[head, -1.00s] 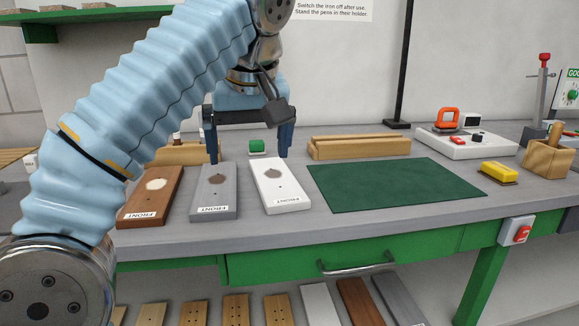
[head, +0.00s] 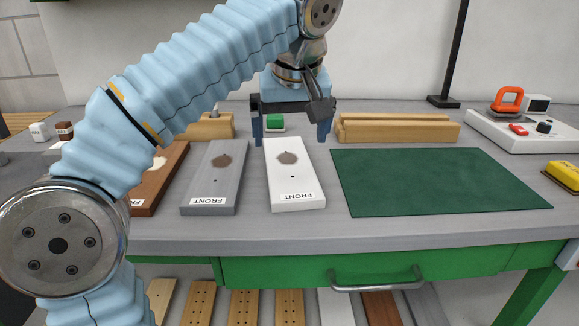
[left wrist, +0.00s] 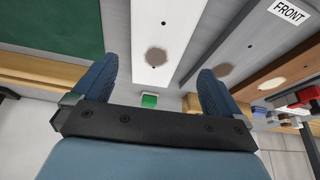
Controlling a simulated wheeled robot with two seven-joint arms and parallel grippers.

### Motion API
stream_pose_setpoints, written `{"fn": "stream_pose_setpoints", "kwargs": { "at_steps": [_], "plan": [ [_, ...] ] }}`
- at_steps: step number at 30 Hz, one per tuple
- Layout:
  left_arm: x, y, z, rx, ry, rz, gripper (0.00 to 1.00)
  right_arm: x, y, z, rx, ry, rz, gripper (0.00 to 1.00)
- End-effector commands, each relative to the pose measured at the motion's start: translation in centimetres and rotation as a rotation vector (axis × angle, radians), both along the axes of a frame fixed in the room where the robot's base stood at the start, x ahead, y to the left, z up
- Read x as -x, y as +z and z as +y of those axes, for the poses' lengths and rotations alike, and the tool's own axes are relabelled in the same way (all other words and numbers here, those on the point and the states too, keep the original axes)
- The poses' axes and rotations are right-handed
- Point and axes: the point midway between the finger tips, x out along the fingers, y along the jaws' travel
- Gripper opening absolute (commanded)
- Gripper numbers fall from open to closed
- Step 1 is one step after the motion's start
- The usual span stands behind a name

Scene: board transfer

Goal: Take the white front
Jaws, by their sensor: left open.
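The white front board (head: 294,190) lies flat on the workbench, with a dark round spot near its far end and a FRONT label at its near end. My left gripper (head: 291,142) is open and empty at the board's far end, one finger to each side. In the left wrist view, the white board (left wrist: 157,22) runs between the spread fingers of the gripper (left wrist: 162,55), with gaps on both sides. I cannot tell how high the fingertips are above the bench. My right gripper is out of view.
A grey front board (head: 213,185) lies just left, and a brown one (head: 160,180) beyond it is partly hidden by my arm. A green mat (head: 430,180) lies right. Wooden blocks (head: 395,130) and a green-topped item (head: 275,123) stand behind.

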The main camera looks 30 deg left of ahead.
Motion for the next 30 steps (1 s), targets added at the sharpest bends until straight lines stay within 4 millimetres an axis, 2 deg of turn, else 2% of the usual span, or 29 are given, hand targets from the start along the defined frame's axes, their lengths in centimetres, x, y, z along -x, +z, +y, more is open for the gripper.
{"fn": "stream_pose_setpoints", "kwargs": {
  "at_steps": [3,8,16,20,25,26,30],
  "plan": [
    [-0.6,-1.7,0.5,-0.002,0.0,0.001,1.0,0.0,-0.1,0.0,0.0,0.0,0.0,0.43],
    [-1.0,-2.8,0.7,0.0,-0.001,0.0,1.0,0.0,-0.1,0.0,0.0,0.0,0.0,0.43],
    [-2.5,-6.4,1.5,-0.002,-0.001,0.002,1.0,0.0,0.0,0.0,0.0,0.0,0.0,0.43],
    [-2.7,-7.2,1.7,0.0,-0.001,0.0,1.0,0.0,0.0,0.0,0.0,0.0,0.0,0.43],
    [-2.8,-7.2,1.7,0.0,-0.001,0.0,1.0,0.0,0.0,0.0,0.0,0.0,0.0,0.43],
    [-2.8,-7.2,1.7,0.0,-0.001,0.0,0.98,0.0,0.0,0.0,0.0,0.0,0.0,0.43],
    [-2.7,-7.2,1.7,0.0,-0.001,0.0,0.77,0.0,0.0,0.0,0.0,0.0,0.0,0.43]
  ]
}}
